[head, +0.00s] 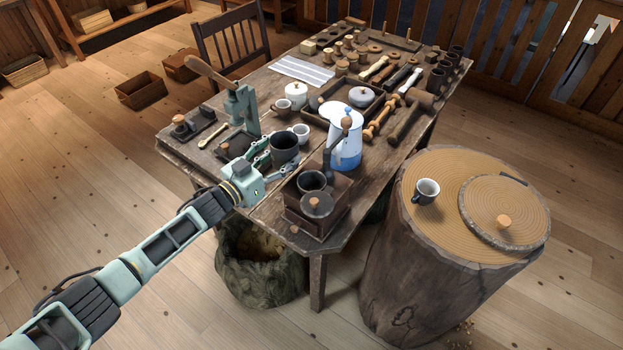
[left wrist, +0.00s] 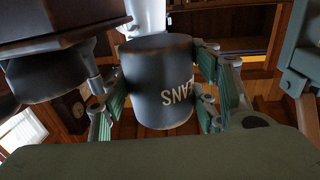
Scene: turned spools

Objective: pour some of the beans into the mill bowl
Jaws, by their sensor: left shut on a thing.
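A dark grey canister (head: 285,147) has its open mouth facing up in the head view; its inside looks dark and I cannot make out beans. My left gripper (head: 275,164) is shut around its side. In the left wrist view the canister (left wrist: 155,85) shows part of a "BEANS" label between the two fingers. The mill (head: 300,218) is a wooden box near the table's front corner, just right of and nearer than the canister. Its dark bowl (head: 312,182) is open on top, beside a crank. My right gripper is not in view.
A blue and white pot (head: 346,140) stands close behind the mill. A green lever press (head: 241,107) and a white cup (head: 301,132) are near the canister. Turned wooden pieces crowd the far table. A stump (head: 400,240) with a mug (head: 427,191) stands to the right.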

